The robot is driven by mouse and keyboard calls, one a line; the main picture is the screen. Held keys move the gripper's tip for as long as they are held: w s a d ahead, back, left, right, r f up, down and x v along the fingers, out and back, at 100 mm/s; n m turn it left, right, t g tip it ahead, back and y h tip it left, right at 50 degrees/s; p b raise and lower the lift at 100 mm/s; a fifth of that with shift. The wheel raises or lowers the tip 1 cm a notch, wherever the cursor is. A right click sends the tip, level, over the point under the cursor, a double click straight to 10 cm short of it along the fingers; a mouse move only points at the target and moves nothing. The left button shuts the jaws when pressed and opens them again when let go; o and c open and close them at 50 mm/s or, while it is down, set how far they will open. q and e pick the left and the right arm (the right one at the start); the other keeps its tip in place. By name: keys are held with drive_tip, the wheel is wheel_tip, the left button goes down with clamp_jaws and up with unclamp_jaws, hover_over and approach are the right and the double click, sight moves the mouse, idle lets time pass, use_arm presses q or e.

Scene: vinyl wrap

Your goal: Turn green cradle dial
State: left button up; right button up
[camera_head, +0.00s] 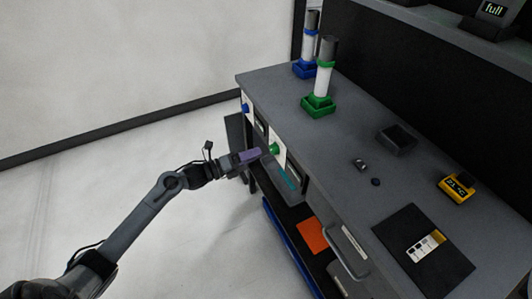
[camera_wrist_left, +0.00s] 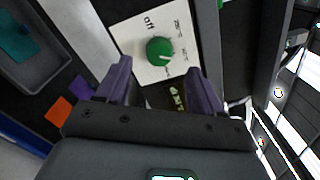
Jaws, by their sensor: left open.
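The green dial (camera_head: 274,149) sits on a white panel on the front face of the workbench. In the left wrist view the green dial (camera_wrist_left: 159,52) shows a pale pointer mark, and the white label (camera_wrist_left: 150,75) around it reads "off" at upper left. My left gripper (camera_head: 262,152) is at the dial in the head view. In the left wrist view its purple fingers (camera_wrist_left: 160,85) are open, one on each side below the dial, with nothing between them. The green cradle (camera_head: 318,107) stands on the bench top with a white and dark cylinder upright in it. My right gripper is not in view.
A blue cradle (camera_head: 305,70) with a similar cylinder stands behind the green one, and a blue dial (camera_head: 245,107) is on the bench front. A dark tray (camera_head: 397,139), yellow device (camera_head: 456,187) and black mat (camera_head: 405,229) lie on the bench top. An orange sheet (camera_head: 312,236) lies on the shelf below.

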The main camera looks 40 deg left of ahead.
sight(274, 149)
use_arm(q)
drive_tip(key=shift+b+x, duration=0.7)
drive_tip(key=shift+x, duration=2.2)
